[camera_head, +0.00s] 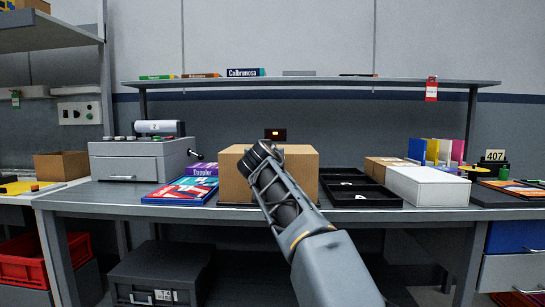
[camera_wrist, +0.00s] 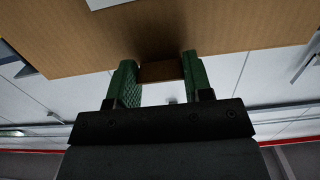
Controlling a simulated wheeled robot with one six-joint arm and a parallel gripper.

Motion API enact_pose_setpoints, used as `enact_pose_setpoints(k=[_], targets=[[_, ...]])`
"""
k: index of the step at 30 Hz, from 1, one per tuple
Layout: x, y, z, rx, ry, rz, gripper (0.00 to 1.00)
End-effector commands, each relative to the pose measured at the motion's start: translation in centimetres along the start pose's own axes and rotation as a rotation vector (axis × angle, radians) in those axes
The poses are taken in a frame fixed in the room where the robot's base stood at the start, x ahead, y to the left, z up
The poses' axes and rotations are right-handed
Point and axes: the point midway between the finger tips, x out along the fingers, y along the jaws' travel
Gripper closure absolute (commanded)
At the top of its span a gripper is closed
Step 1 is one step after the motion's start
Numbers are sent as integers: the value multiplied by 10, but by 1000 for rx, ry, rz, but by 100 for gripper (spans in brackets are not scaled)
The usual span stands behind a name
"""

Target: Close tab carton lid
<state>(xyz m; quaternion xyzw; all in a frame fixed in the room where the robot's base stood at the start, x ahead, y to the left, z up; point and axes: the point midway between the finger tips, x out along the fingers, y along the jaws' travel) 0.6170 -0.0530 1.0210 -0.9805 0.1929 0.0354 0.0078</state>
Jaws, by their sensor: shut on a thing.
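The brown cardboard carton (camera_head: 300,165) stands on the workbench, near its middle. In the head view my arm covers part of its front, and my gripper (camera_head: 262,152) is in front of the carton's upper left part. In the wrist view the carton's cardboard (camera_wrist: 60,40) fills the top of the picture. A small brown tab (camera_wrist: 160,72) juts from it between the green fingers of my gripper (camera_wrist: 158,66), which are shut on it. My arm hides the fingertips in the head view, and I cannot tell there how far the lid is open.
Black trays (camera_head: 355,190) and a white box (camera_head: 428,186) lie right of the carton. Flat game boxes (camera_head: 180,190) and a grey drawer unit (camera_head: 135,160) are to the left. A shelf (camera_head: 310,82) runs above the bench (camera_head: 250,213).

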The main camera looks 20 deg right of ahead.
Motion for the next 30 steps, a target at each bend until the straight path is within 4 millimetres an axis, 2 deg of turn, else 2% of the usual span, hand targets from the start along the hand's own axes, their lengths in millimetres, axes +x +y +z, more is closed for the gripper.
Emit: enact_pose_setpoints(k=[1,11,12,20,30], targets=[[5,-2,11,-2,-23,4,96],[7,-2,14,-1,-27,5,96],[7,-2,14,-1,-27,5,53],[5,0,9,-1,-18,5,28],[-2,-1,7,-1,-13,3,28]])
